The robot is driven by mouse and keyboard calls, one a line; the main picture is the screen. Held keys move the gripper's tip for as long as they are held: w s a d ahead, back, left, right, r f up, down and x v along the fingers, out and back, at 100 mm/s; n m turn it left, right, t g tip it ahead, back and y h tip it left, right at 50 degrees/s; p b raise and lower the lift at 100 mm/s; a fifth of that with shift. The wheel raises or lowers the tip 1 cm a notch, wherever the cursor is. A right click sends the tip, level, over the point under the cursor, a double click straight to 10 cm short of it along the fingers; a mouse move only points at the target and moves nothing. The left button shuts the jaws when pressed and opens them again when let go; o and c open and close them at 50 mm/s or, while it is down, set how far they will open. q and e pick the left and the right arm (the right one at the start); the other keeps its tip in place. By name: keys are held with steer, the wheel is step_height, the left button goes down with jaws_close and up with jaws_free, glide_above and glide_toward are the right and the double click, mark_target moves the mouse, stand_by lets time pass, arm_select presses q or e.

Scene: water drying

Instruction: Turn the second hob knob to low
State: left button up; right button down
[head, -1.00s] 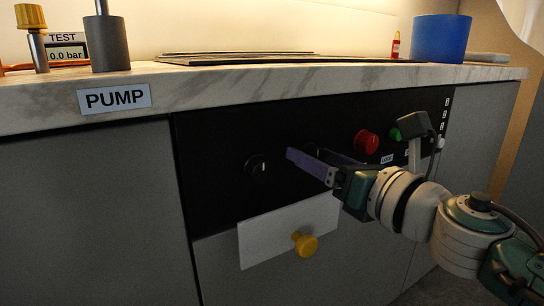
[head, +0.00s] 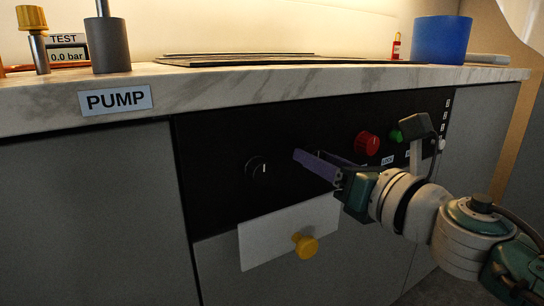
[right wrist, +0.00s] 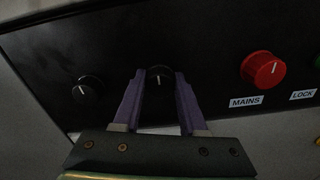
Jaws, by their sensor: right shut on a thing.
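The second hob knob (right wrist: 160,78) is black with a white mark that points about straight up in the right wrist view. My right gripper (right wrist: 160,84) has its two purple fingers on either side of this knob, shut on it. In the head view the right gripper (head: 312,157) hides the second knob. The first black hob knob (head: 257,167) is to the left on the same black panel, apart from the fingers; it also shows in the right wrist view (right wrist: 87,88). My left gripper is not in view.
A red knob (head: 367,143), labelled MAINS in the right wrist view, and a green knob (head: 396,135) are to the right on the panel. A yellow knob (head: 305,246) on a white plate (head: 272,230) is below. The worktop edge (head: 330,81) overhangs above.

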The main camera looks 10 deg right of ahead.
steer(key=shift+m, duration=0.3)
steer(key=m, duration=0.3)
steer(key=shift+m+p, duration=0.3)
steer(key=shift+p, duration=0.1)
steer(key=m+p, duration=0.1)
steer(key=m, duration=0.3)
steer(key=shift+m, duration=0.3)
steer(key=m+p, duration=0.1)
steer(key=m, duration=0.4)
steer(key=shift+m+p, duration=0.55)
steer(key=shift+m, duration=1.45)
steer(key=shift+c, duration=2.3)
jaws_free()
